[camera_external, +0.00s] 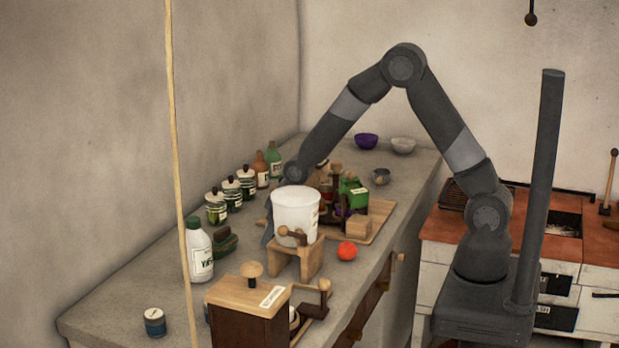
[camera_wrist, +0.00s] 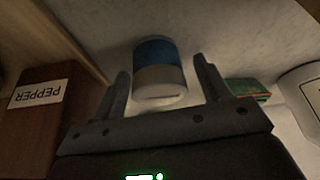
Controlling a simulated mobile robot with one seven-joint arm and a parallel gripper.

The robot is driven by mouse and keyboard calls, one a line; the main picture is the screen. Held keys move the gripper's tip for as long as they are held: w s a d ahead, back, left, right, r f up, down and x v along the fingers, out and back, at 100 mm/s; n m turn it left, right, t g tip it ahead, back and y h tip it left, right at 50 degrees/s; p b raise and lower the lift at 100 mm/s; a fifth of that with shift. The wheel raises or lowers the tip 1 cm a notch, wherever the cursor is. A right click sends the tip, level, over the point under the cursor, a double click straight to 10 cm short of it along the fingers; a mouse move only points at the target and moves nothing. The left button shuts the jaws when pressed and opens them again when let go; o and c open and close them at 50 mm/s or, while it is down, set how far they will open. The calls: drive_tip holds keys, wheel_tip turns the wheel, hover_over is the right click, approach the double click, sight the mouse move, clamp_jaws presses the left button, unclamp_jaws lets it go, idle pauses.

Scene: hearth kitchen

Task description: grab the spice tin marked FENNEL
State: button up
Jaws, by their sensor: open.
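In the wrist view a round tin (camera_wrist: 160,72) with a blue body and pale lid shows between my open fingers, with a visible gap to each finger. No lettering can be read on it, and I cannot tell how far ahead it is. In the external view a small blue tin with a pale lid (camera_external: 154,322) stands at the near left of the counter. I cannot tell whether it is the same tin, and FENNEL is not readable anywhere. My gripper (camera_external: 268,232) is low over the counter, largely hidden behind the white bucket; it also shows in the wrist view (camera_wrist: 163,88).
A dark brown surface labelled PEPPER (camera_wrist: 40,125) shows at the wrist view's left. Several jars line the wall.

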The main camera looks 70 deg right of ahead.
drive_tip(key=c, duration=1.1)
drive_tip(key=shift+r, duration=0.1)
